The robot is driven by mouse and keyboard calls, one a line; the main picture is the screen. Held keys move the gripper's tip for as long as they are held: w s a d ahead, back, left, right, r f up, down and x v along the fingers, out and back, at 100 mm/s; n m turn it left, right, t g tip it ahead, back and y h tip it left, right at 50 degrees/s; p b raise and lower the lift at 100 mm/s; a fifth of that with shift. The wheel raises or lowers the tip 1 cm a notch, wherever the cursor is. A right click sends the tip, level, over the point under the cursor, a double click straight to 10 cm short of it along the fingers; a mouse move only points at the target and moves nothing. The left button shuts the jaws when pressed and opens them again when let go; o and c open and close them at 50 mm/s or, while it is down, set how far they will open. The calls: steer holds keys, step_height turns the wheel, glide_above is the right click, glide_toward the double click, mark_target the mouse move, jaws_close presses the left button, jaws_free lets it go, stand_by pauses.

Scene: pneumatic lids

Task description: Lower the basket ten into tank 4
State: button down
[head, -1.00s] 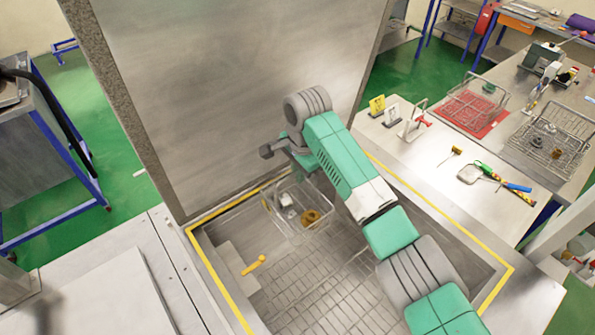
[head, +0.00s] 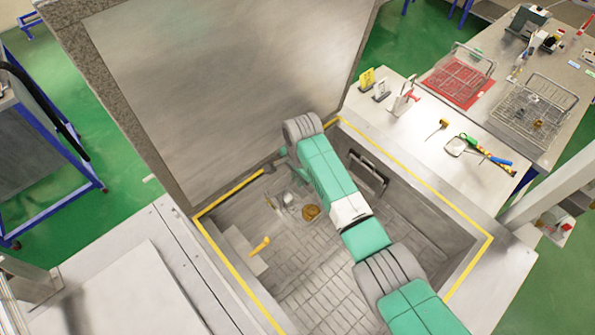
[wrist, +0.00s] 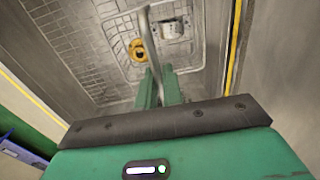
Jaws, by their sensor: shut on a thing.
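The wire basket (head: 295,206) is inside the open tank, low over its gridded floor (head: 330,270). It carries a brass-coloured ring (head: 311,212) and a grey metal part (head: 287,198). In the wrist view the basket (wrist: 190,62) is beyond my fingers, with the ring (wrist: 137,50) and grey part (wrist: 172,28) inside. My gripper (wrist: 158,88) is shut on the basket's upright handle (wrist: 147,40). I cannot tell whether the basket touches the floor. No tank number is readable.
A large metal lid (head: 220,90) stands open behind the tank. The tank rim has a yellow line (head: 415,185). A yellow handle (head: 261,244) is at the tank's left side. The right bench holds two wire baskets (head: 462,72) (head: 532,106), one on a red mat, and hand tools.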

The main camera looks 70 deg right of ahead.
mark_target(298, 208)
steer(key=shift+f+b, duration=11)
steer(key=shift+b, duration=0.1)
step_height(298, 208, down, 20)
steer(key=b, duration=1.3)
steer(key=shift+b, duration=0.4)
steer(key=shift+f+b, duration=0.4)
steer(key=shift+f, duration=0.25)
steer(key=shift+r, duration=0.1)
steer(key=c, duration=1.5)
jaws_free()
steer(key=shift+d, duration=0.1)
steer(key=shift+o, duration=0.2)
step_height(298, 208, up, 8)
steer(key=p, duration=0.4)
steer(key=shift+s, duration=0.2)
